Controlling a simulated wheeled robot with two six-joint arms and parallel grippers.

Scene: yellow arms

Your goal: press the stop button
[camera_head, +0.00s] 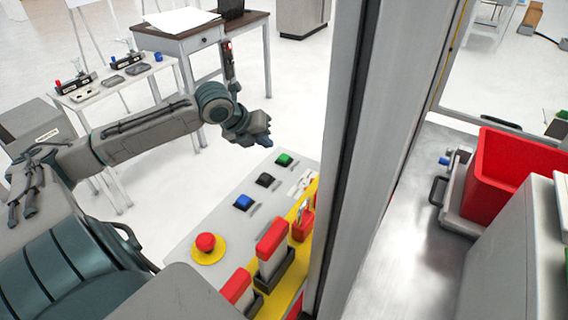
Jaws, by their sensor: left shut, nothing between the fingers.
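A grey control panel (190,272) stands in front of me. A red mushroom-shaped stop button (206,241) on a round yellow base sits at its near left end. A blue button (243,202), a black button (265,180) and a green button (284,159) run in a line from it toward the far end. My left arm reaches in from the left, and its left gripper (262,133) is shut and empty, beyond the green button and apart from the panel. My right gripper is not in view.
Red-handled switches (272,240) stand along the panel's yellow right edge. A tall grey post (352,150) rises right beside them. Right of it, a red bin (510,175) stands over a metal surface. A white table (110,85) and a desk (195,40) stand behind.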

